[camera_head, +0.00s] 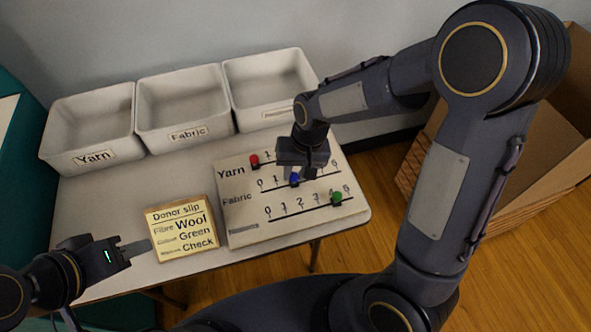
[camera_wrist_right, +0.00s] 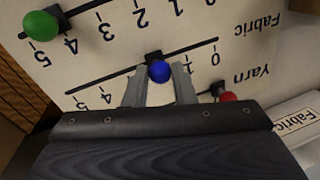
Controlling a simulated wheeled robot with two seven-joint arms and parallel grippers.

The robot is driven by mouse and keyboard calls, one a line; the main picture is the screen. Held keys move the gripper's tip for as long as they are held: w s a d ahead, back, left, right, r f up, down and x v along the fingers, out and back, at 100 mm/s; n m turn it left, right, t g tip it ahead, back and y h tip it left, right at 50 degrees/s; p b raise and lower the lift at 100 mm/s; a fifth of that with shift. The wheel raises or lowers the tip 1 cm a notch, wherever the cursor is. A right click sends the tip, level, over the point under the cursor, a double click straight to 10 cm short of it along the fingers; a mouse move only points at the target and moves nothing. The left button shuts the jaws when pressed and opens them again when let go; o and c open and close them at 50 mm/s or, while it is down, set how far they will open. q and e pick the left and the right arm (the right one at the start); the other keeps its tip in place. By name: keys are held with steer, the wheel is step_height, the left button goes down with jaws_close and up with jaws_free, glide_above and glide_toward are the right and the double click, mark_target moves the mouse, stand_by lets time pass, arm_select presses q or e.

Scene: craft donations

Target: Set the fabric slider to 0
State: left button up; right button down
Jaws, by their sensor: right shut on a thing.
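The slider board (camera_head: 240,238) lies on the table with Yarn, Fabric and a third, blurred row. The blue knob (camera_head: 294,180) on the Fabric line stands at about 2; it also shows in the right wrist view (camera_wrist_right: 160,71). My right gripper (camera_head: 300,172) is over the board, its fingers (camera_wrist_right: 160,85) shut on the blue knob from both sides. The red knob (camera_head: 254,160) of the Yarn row is at 0. The green knob (camera_head: 336,198) of the third row is at about 4. My left gripper (camera_head: 138,248) is at lower left, away from the board; its jaw gap cannot be made out.
A donor slip (camera_head: 181,228) reading Wool, Green, Check lies left of the board. White bins (camera_head: 92,113) stand along the table's back, two labelled Yarn and Fabric. A cardboard box (camera_head: 550,150) is on the floor at right. Bare table lies around the slip.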

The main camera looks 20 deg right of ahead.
steer(key=shift+a, duration=0.15)
steer(key=a, duration=0.7)
steer(key=shift+s+a, duration=0.15)
steer(key=shift+a, duration=0.4)
steer(key=c, duration=1.5)
jaws_free()
steer(key=shift+a, duration=0.1)
steer(key=shift+o, duration=1.3)
